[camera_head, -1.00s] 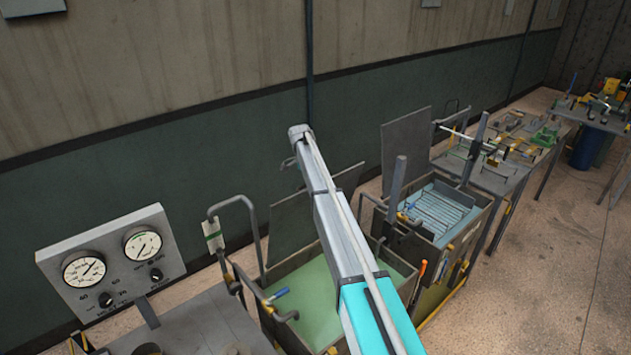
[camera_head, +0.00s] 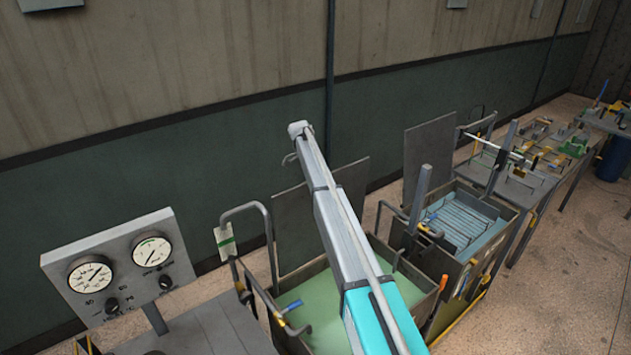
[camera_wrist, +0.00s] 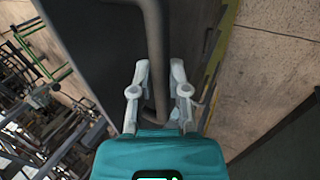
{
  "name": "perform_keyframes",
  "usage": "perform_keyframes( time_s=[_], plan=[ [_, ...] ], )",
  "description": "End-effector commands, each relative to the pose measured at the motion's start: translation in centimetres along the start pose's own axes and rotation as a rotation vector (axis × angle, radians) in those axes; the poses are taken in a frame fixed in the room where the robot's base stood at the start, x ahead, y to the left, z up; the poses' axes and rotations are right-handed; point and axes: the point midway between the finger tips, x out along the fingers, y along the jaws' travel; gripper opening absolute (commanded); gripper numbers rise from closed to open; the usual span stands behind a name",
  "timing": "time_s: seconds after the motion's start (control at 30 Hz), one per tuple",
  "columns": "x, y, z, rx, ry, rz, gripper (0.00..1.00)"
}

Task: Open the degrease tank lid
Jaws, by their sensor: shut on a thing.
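The tank with green liquid (camera_head: 323,303) has its dark grey lid (camera_head: 350,183) standing raised at its back edge, partly hidden by my arm. I take this to be the degrease tank; no readable label shows. In the wrist view, my gripper (camera_wrist: 158,92) has its two pale fingers on either side of a grey bar handle (camera_wrist: 156,45), shut on it. The dark lid panel (camera_wrist: 100,45) lies just left of the bar. In the head view my gripper is hidden behind my arm.
A gauge panel (camera_head: 120,268) stands at the left, beside a bent pipe frame (camera_head: 268,225). At the right is a second tank with blue liquid (camera_head: 462,220) and its own upright lid (camera_head: 428,160). Cluttered benches (camera_head: 545,150) continue behind. Open floor (camera_head: 560,270) lies at the right.

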Motion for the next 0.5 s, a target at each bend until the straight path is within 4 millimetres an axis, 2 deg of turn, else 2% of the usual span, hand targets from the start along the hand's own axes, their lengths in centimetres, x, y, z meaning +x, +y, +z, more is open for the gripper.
perform_keyframes(
  time_s=[0.3, 0.33, 0.5],
  plan=[
    [0.00, 0.00, -0.28, 0.003, 0.004, 0.000, 0.00],
    [0.00, 0.01, -0.29, 0.003, 0.005, 0.000, 0.27],
    [-0.02, 0.01, -0.21, 0.002, 0.003, 0.000, 0.57]
  ],
)
